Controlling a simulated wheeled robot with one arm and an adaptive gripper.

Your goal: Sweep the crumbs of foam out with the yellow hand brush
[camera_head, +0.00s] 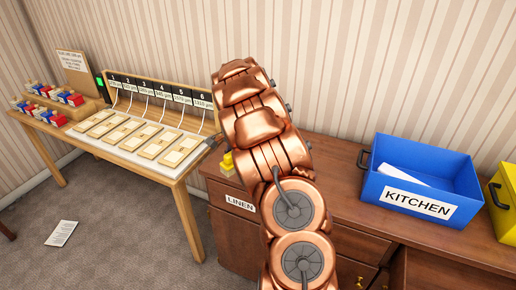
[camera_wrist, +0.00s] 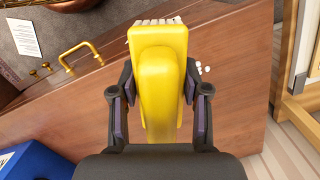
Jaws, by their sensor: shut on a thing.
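The yellow hand brush (camera_wrist: 162,70) stands between the two fingers of my gripper (camera_wrist: 158,100) in the wrist view, and the fingers are shut on it. Its pale bristles (camera_wrist: 155,22) show at the far end, above the brown wood. A few small white foam crumbs (camera_wrist: 204,68) lie on the wood just right of the brush. Any crumbs under or behind the brush are hidden. In the head view only a small part of the brush (camera_head: 228,160) shows left of my copper arm. The arm hides my gripper there.
The wooden dresser (camera_head: 350,213) carries a blue KITCHEN crate (camera_head: 447,187) with something white inside and a yellow crate (camera_head: 504,205) at right. A LINEN label (camera_head: 240,202) is on its front. A table with numbered boards (camera_head: 160,88) stands close at left. Brass handles (camera_wrist: 80,55) stick out.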

